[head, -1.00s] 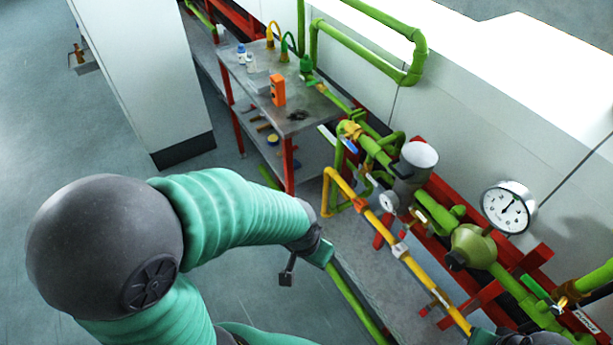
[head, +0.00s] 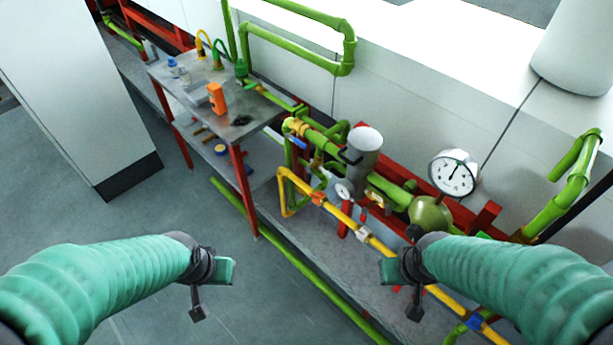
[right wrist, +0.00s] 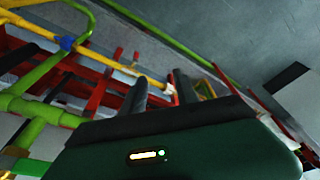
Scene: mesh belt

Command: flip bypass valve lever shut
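The bypass valve lever cannot be singled out with certainty. A small blue lever (head: 298,142) sits by the green pipe at the left end of the pipework. A blue fitting (head: 473,322) is on the yellow pipe, and also shows in the right wrist view (right wrist: 67,43). My left gripper (head: 212,287) hangs over the floor, left of the pipework; its finger gap is not clear. My right gripper (head: 402,285) is in front of the yellow pipe, touching no lever that I can see. In the right wrist view its two dark fingers (right wrist: 160,90) stand apart with nothing between them.
A yellow pipe (head: 340,216) runs in front of green pipes, a grey cylinder (head: 362,150) and a round gauge (head: 453,174). A metal table (head: 190,95) holds an orange box (head: 217,98) and bottles. Floor at the left is open.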

